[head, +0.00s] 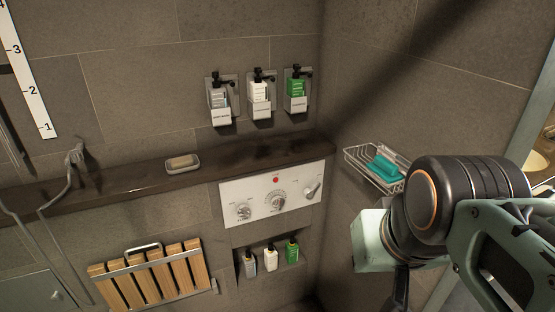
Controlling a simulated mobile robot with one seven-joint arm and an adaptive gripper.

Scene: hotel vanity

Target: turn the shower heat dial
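A white control panel (259,207) is set in the tiled wall below a dark ledge. It carries a round knob (243,211) at left, a larger dial with a marked ring (275,200) in the middle under a red dot, and a lever-like handle (312,190) at right. The labels are too small to read, so I cannot tell for sure which is the heat dial. My gripper (400,289) is at the lower right, apart from the panel and nearer the camera. Its fingers are mostly cut off by the bottom edge and hidden.
Three dispensers (259,96) hang above the ledge (120,188), which holds a soap dish (182,163). A wire basket (367,168) is on the right wall near my arm. Small bottles (271,257) stand in a niche below the panel. A folded wooden seat (150,276) is at lower left.

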